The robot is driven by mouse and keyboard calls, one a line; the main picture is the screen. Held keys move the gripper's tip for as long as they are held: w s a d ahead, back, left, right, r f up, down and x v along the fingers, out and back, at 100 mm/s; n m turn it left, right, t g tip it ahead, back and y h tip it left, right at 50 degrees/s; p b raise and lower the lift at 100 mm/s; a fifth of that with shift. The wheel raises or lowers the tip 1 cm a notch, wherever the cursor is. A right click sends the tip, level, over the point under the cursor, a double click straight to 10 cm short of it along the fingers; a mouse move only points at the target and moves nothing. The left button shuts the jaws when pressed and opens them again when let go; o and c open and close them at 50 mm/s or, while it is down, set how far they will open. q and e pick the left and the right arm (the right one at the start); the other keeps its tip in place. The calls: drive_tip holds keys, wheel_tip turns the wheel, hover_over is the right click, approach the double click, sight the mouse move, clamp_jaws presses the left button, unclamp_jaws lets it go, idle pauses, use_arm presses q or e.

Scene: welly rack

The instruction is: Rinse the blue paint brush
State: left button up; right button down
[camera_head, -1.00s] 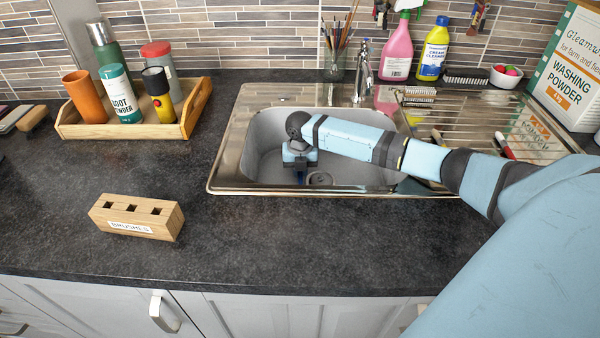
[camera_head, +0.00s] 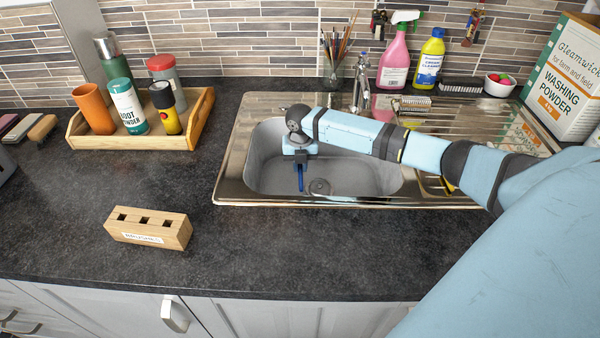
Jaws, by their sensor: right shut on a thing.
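The blue paint brush (camera_head: 300,179) hangs roughly upright, low in the basin of the steel sink (camera_head: 262,198). My right gripper (camera_head: 299,163) is over the left half of the basin, shut on the upper part of the brush. The brush's top end is hidden by the gripper. I cannot tell whether its lower end touches the basin floor. My left gripper is not in view.
A wooden tray (camera_head: 165,143) with bottles and an orange cup stands at back left. A jar of brushes (camera_head: 334,72), a pink spray bottle (camera_head: 394,62) and a yellow bottle (camera_head: 429,60) stand behind the sink.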

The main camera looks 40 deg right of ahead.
sight(300, 166)
wheel_tip(300, 166, up, 3)
drive_tip(key=p, duration=0.2)
drive_tip(key=shift+r+p, duration=0.15)
drive_tip(key=shift+p, duration=0.15)
wheel_tip(300, 166, up, 2)
drive_tip(key=shift+p, duration=0.95)
wheel_tip(300, 166, up, 2)
drive_tip(key=shift+p, duration=0.95)
use_arm(q)
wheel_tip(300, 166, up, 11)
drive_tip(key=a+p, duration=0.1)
drive_tip(key=p, duration=0.5)
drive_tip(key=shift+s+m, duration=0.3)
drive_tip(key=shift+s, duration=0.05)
use_arm(e)
wheel_tip(300, 166, up, 6)
drive_tip(key=shift+r, duration=0.2)
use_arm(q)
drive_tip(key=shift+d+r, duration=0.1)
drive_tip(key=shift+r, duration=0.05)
